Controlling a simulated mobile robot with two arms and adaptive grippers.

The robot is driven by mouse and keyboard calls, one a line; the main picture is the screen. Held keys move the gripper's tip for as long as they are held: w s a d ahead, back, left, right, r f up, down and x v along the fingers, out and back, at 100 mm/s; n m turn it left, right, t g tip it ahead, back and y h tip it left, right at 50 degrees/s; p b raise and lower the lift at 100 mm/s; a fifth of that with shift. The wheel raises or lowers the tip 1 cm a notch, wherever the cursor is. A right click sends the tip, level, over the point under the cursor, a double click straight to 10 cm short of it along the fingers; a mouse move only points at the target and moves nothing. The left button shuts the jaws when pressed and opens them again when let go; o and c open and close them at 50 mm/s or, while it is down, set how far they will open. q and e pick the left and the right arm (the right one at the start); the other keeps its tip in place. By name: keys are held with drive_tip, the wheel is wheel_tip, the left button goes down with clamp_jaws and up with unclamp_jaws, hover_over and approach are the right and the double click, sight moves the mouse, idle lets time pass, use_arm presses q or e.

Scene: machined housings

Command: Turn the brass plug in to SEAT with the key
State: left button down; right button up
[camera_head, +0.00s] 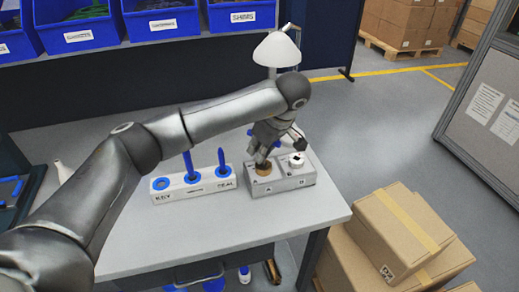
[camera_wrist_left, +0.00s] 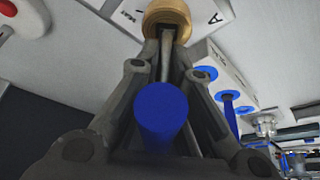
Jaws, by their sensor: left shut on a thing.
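My left gripper (camera_head: 262,153) is shut on the key, whose blue handle (camera_wrist_left: 162,108) shows between the fingers in the left wrist view. The key's grey shaft runs from the handle to the brass plug (camera_wrist_left: 168,18). Its tip meets the plug in that view; I cannot tell how deep it sits. In the head view the brass plug (camera_head: 263,168) sits in the left part of a grey housing block (camera_head: 291,182), right under the gripper. The key is mostly hidden by the gripper there. A "SEAT" marking is not clearly readable. My right gripper is not in view.
A white rack (camera_head: 207,190) labelled "KEY" stands left of the housing, with blue-rimmed holes and upright blue tools (camera_head: 221,158). A white round part (camera_head: 297,160) sits on the housing's right side. A lamp (camera_head: 276,50) stands behind. The table front (camera_head: 230,225) is clear.

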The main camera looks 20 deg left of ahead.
use_arm(q)
drive_tip(key=shift+f+m+t+b, duration=0.1)
drive_tip(key=shift+m+t+b, duration=0.35)
drive_tip(key=shift+m, duration=0.95)
drive_tip(key=shift+f+m+h+b, duration=0.1)
drive_tip(key=shift+m+h+b, duration=0.3)
drive_tip(key=shift+m+b, duration=0.15)
drive_tip(key=shift+m+t, duration=0.35)
drive_tip(key=shift+m, duration=0.5)
